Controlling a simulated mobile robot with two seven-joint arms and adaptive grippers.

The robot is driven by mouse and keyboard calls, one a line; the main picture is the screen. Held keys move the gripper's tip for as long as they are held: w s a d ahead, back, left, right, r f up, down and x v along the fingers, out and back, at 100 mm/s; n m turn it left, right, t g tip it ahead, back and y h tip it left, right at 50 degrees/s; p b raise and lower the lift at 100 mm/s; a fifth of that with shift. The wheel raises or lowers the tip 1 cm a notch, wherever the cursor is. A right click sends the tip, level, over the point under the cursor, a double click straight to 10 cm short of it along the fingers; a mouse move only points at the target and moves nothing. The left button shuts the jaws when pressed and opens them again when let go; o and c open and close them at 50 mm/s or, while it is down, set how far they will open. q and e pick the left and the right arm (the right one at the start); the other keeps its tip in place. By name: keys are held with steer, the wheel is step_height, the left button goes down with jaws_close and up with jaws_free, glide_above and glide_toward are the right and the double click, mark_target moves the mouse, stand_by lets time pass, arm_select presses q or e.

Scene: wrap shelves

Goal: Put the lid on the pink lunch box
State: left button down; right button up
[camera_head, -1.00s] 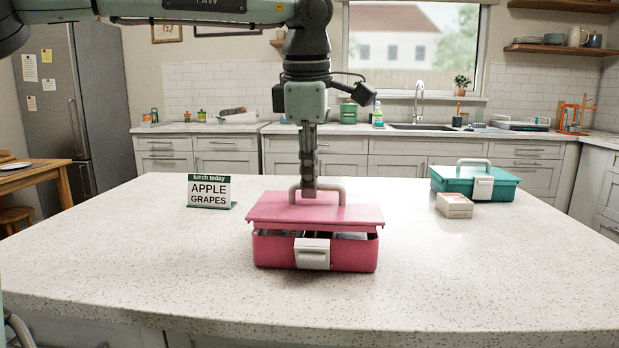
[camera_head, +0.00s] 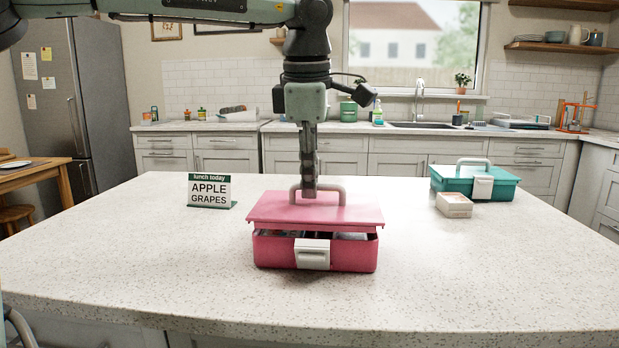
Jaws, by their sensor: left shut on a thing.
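The pink lunch box (camera_head: 275,253) stands on the island counter, with a white latch (camera_head: 312,254) on its front. Its pink lid (camera_head: 312,213) is just above the box, with a dark gap showing between lid and rim. Some contents show in the gap, but I cannot tell what they are. My left gripper (camera_head: 309,190) points straight down and is shut on the lid's grey handle (camera_head: 336,189). Whether the lid touches the rim at the back is hidden. My right gripper is not in view.
A sign reading "lunch today, apple, grapes" (camera_head: 209,190) stands to the left on the counter (camera_head: 140,260). A teal lunch box (camera_head: 455,181) and a small white-edged box (camera_head: 454,205) are at the right.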

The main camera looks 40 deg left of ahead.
mark_target(308, 210)
arm_select(q)
steer(key=shift+f+b, duration=0.75)
steer(key=shift+f, duration=0.4)
steer(key=c, duration=1.6)
jaws_free()
steer(key=shift+o, duration=0.2)
steer(key=shift+r, duration=0.1)
step_height(308, 210, up, 12)
steer(key=s+d, duration=0.1)
steer(key=s, duration=0.1)
steer(key=shift+f, duration=0.2)
steer(key=shift+d, duration=0.1)
